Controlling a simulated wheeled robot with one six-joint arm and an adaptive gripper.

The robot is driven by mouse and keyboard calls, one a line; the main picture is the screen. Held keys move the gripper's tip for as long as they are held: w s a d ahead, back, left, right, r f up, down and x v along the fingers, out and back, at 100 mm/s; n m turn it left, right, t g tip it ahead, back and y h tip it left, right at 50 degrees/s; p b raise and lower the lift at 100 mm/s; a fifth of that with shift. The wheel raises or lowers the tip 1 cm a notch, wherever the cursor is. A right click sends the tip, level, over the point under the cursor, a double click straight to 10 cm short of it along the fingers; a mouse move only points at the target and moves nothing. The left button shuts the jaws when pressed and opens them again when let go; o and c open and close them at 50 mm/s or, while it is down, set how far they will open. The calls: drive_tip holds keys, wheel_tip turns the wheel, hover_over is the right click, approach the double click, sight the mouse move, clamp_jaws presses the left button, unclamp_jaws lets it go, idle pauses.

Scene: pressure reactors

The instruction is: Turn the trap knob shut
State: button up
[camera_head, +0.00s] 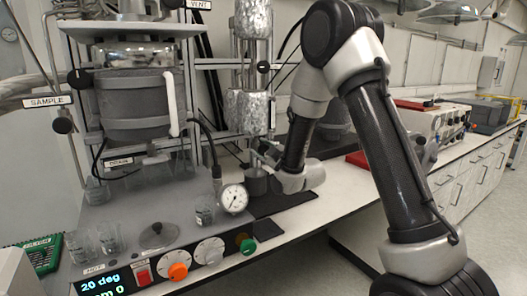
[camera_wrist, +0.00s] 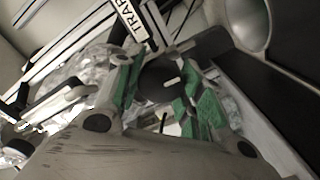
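The trap knob (camera_wrist: 160,84) is round and black with a short white mark on its face. It shows in the wrist view just below a white label reading TRAP (camera_wrist: 132,20). My gripper (camera_wrist: 163,92) has its green-padded fingers apart, one on each side of the knob. The pads lie close to the knob's edges, but I cannot tell whether they press on it. In the head view my gripper (camera_head: 263,155) is at the lower part of the foil-wrapped column (camera_head: 248,110), and the trap knob cannot be made out there.
A grey reactor vessel (camera_head: 135,105) and a pressure gauge (camera_head: 233,199) stand left of my gripper. Another black knob (camera_head: 263,67) is above it. The bench at right of my gripper has some bare white surface.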

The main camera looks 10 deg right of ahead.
drive_tip(key=c, duration=0.3)
drive_tip(key=m, duration=0.5)
drive_tip(key=shift+m, duration=0.3)
drive_tip(key=m, duration=0.5)
drive_tip(key=shift+d, duration=0.1)
drive_tip(key=m, duration=0.7)
drive_tip(key=shift+m, duration=0.3)
